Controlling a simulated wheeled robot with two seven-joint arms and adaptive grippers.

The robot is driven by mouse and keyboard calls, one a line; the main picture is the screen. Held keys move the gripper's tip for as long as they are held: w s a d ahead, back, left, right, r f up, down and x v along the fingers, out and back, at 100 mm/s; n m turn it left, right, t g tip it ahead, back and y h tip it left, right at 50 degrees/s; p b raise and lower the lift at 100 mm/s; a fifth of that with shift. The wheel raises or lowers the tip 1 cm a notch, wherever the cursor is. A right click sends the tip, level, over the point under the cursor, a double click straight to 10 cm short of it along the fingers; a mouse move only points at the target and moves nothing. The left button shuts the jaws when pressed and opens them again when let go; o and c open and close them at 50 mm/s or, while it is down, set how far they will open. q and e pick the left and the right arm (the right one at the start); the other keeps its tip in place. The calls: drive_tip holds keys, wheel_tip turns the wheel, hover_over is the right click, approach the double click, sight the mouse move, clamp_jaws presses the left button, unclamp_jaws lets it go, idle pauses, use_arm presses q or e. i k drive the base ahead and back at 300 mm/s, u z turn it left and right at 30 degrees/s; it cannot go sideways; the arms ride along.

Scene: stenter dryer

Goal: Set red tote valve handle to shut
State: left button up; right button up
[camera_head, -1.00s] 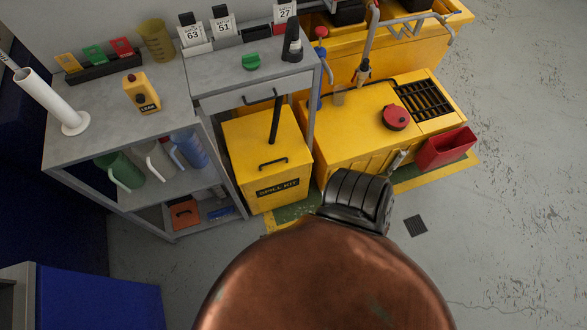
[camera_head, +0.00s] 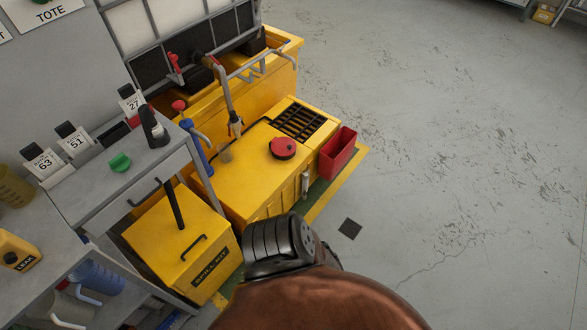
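The tote (camera_head: 185,20) is a white tank in a grey metal cage above a yellow bund, at the top left, cut off by the frame edge. A small red handle (camera_head: 174,63) stands at the front of its dark lower part. A dark fitting (camera_head: 199,57) and a grey pipe (camera_head: 224,88) sit just right of it. The handle is too small to tell its setting. Neither of my grippers shows. A copper and black part of my own body fills the bottom middle, well apart from the handle.
A yellow cabinet (camera_head: 232,193) with a red cap (camera_head: 283,148) and a red bin (camera_head: 338,153) stands before the tote. The yellow spill kit box (camera_head: 160,232) and a grey bench (camera_head: 92,187) are at the left. The grey floor (camera_head: 460,160) at the right is largely clear.

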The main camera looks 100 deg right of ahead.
sight(213, 59)
drive_tip(key=z, duration=2.5)
drive_tip(key=i, duration=1.3)
drive_tip(key=z, duration=0.25)
